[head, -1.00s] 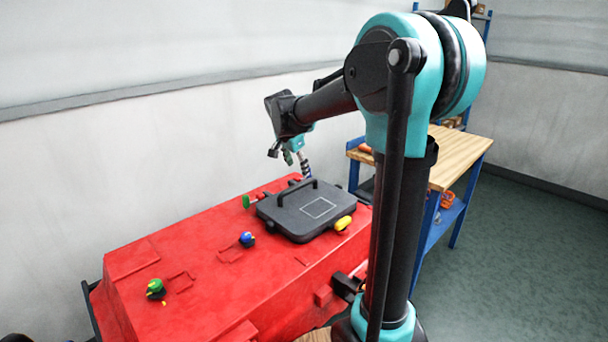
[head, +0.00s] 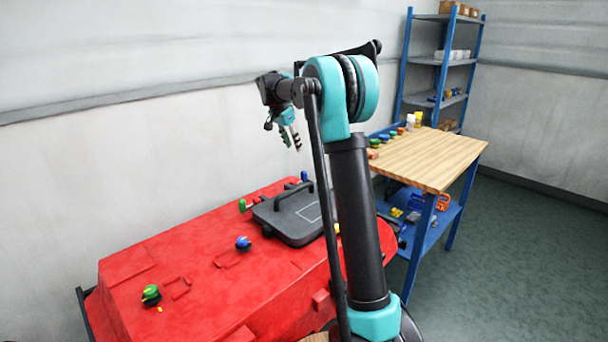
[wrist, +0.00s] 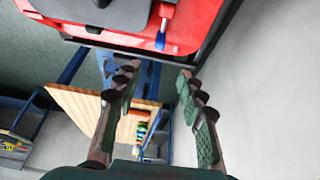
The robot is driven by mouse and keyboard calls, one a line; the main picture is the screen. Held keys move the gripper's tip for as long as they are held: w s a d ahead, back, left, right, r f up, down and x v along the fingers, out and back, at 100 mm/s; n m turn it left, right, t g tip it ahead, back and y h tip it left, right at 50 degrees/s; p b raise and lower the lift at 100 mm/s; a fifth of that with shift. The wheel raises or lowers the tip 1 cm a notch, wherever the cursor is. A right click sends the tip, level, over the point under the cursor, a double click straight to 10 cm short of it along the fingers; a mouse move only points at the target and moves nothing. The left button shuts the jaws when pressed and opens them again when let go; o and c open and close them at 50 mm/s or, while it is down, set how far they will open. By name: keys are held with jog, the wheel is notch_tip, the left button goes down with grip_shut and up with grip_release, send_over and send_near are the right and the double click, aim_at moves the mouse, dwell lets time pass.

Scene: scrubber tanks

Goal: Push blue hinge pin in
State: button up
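The blue hinge pin (head: 304,175) stands at the far back corner of the black lid (head: 290,213) on the red tank (head: 190,255). In the wrist view its blue end (wrist: 160,41) sticks out beside a red block at the top. How deep it sits I cannot tell. My gripper (head: 292,138) hangs in the air above and a little left of the pin, clear of it. In the wrist view my gripper's two fingers (wrist: 157,76) are spread, with nothing between them. A green pin (head: 242,206) is at the lid's left corner.
A blue-and-yellow knob (head: 243,243) and a green knob (head: 151,294) sit on the tank top. A wooden workbench (head: 430,160) with small coloured parts stands to the right, with a blue shelf rack (head: 440,72) behind. A pale wall runs behind the tank.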

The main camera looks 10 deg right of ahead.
aim_at(304, 171)
jog(key=x, duration=1.6)
jog(key=shift+d, duration=0.1)
jog(key=shift+c, duration=0.5)
grip_shut()
